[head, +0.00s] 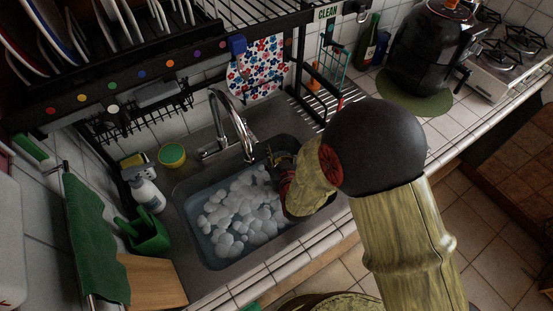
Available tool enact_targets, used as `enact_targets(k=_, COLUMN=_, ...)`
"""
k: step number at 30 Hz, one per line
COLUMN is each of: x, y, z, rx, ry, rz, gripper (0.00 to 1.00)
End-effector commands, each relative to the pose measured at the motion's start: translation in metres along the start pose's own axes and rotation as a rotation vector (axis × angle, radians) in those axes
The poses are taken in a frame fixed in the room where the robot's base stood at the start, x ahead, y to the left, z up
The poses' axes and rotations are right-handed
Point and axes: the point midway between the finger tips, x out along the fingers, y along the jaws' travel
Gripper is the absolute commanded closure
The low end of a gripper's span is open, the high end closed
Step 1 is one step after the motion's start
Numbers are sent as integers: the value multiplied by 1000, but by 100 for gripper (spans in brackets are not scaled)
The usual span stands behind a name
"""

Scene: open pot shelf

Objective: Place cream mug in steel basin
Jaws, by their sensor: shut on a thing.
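The steel basin (183,212) is set in the counter at the centre left, with water and many pale rounded foam clumps inside. My gripper (277,165) is over the basin's right side, near its back right corner. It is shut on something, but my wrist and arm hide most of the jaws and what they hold. I cannot make out the cream mug anywhere. The height of the gripper above the water cannot be told.
A tall curved faucet (233,125) stands behind the basin, close to my gripper. A black dish rack (190,62) overhangs the back. A soap bottle (147,192), green caddy (148,235) and wooden board (150,282) stand left. A black pot (425,55) stands at back right.

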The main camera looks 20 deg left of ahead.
Motion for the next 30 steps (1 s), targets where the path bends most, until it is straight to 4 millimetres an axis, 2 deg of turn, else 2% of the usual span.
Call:
enact_targets(k=3, x=7, y=0, z=19, rx=-1, ry=-4, rz=0, gripper=100)
enact_targets(k=6, x=12, y=0, z=29, rx=-1, ry=-1, rz=0, gripper=100)
enact_targets(k=18, x=13, y=0, z=32, rx=0, ry=0, rz=0, gripper=100)
enact_targets(k=19, x=13, y=0, z=32, rx=0, ry=-1, rz=0, gripper=70)
enact_targets(k=30, x=12, y=0, z=32, rx=0, ry=-2, rz=0, gripper=49)
